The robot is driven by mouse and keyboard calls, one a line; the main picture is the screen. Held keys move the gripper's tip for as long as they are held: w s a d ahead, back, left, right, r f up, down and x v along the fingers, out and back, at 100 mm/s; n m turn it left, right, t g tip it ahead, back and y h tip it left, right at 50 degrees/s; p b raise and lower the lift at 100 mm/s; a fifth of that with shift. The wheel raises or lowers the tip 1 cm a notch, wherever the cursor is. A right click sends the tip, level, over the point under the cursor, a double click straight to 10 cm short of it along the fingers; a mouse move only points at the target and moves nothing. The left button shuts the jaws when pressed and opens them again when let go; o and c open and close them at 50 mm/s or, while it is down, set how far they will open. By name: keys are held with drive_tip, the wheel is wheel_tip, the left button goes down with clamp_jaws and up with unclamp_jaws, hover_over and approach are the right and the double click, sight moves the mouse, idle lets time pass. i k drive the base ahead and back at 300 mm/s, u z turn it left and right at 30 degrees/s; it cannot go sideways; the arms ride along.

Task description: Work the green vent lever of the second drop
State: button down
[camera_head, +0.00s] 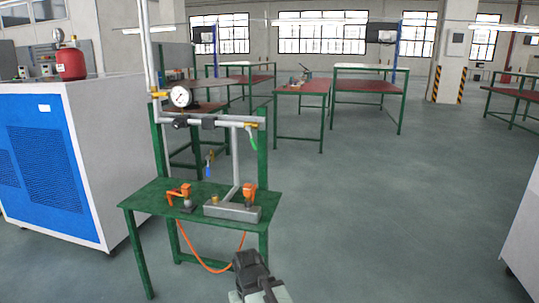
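A small green lever (253,139) hangs down at the right end of the grey horizontal pipe (222,122), by a brass fitting. It is the only green lever I can make out. A blue lever (208,168) hangs lower and to its left, on another brass fitting. I cannot tell from this view which drop each belongs to. My gripper (250,265) is at the bottom centre, in front of the green bench and well below and apart from the green lever. Its fingertips are too small and dark to tell whether it is open or shut.
A green bench (145,200) carries orange-topped fittings (249,192) and a grey block (231,211). A round gauge (181,97) sits above. An orange hose (205,268) loops below. A blue-and-white cabinet (105,140) stands left. The floor to the right is clear.

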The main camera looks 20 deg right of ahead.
sight(248, 128)
drive_tip(key=u, duration=0.05)
drive_tip(key=i, duration=1.1)
drive_tip(key=u, duration=0.75)
